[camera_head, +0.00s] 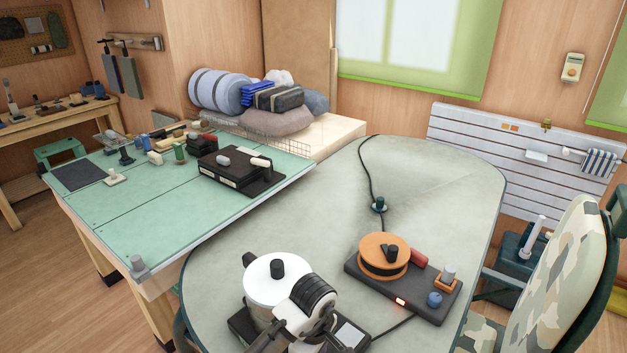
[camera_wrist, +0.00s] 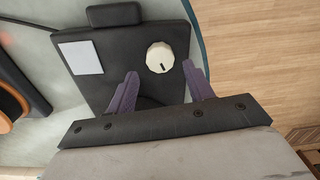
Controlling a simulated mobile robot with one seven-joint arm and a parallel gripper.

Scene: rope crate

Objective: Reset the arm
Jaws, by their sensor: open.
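My gripper (camera_wrist: 160,68) is open in the wrist view, its two purple fingers spread with nothing between them. The fingers hang over a black appliance base with a white dial (camera_wrist: 160,57) and a white square panel (camera_wrist: 80,57). The dial shows between the fingertips; contact cannot be told. In the head view my arm's end is at the bottom centre, in front of a white lidded pot (camera_head: 262,291) with a black knob. It partly hides the pot and the black base; my fingers are not clear there.
Right of my arm, a black unit (camera_head: 430,300) carries an orange reel (camera_head: 384,256). A cable crosses the grey table (camera_head: 440,180), whose far side is mostly clear. A green workbench (camera_head: 120,230) with tools adjoins at left. A camouflage chair (camera_head: 570,270) stands at right.

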